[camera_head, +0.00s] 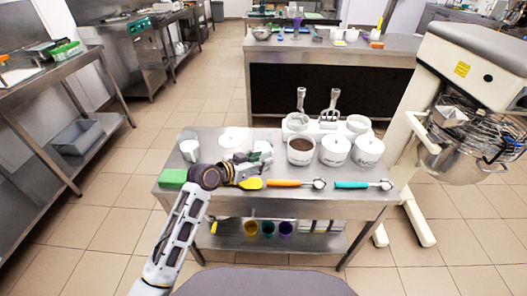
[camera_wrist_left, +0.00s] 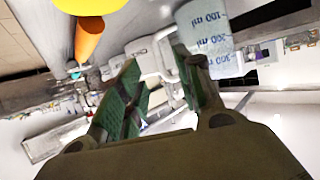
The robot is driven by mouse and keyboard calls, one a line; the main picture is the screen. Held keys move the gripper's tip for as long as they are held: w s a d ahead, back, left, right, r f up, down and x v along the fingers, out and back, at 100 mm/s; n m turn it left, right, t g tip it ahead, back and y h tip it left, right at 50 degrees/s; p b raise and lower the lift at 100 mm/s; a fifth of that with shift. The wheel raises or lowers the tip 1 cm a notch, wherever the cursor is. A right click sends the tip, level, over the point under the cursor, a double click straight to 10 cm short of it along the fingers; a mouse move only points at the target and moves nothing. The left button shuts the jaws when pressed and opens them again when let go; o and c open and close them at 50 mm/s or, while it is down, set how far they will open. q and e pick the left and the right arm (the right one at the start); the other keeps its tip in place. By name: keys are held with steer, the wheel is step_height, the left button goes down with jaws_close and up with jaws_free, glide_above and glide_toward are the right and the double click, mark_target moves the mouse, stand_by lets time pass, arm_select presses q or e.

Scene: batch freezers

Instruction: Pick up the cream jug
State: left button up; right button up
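A pale measuring jug with millilitre marks, which I take for the cream jug (camera_wrist_left: 206,38), shows upside down at the top right of the left wrist view. Its white handle seems to lie at or between the fingertips; contact cannot be told. In the head view the jug (camera_head: 263,147) stands on the steel table, partly hidden by my gripper. My left gripper (camera_head: 254,168) reaches in from the left, low over the table beside it. In the left wrist view its green-padded fingers (camera_wrist_left: 157,62) are apart. My right gripper is not in view.
The steel table (camera_head: 222,202) also holds a white cup (camera_head: 190,150), a green block (camera_head: 173,178), a yellow spatula (camera_head: 250,184), orange (camera_head: 285,183) and turquoise (camera_head: 352,185) scoops, and a tub of brown stuff (camera_head: 301,149). A large mixer (camera_head: 465,75) stands at the right.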

mark_target(265, 151)
arm_select(q)
steer(key=shift+x, duration=2.6)
steer(key=shift+a+f, duration=0.1)
steer(key=shift+f, duration=0.05)
jaws_close()
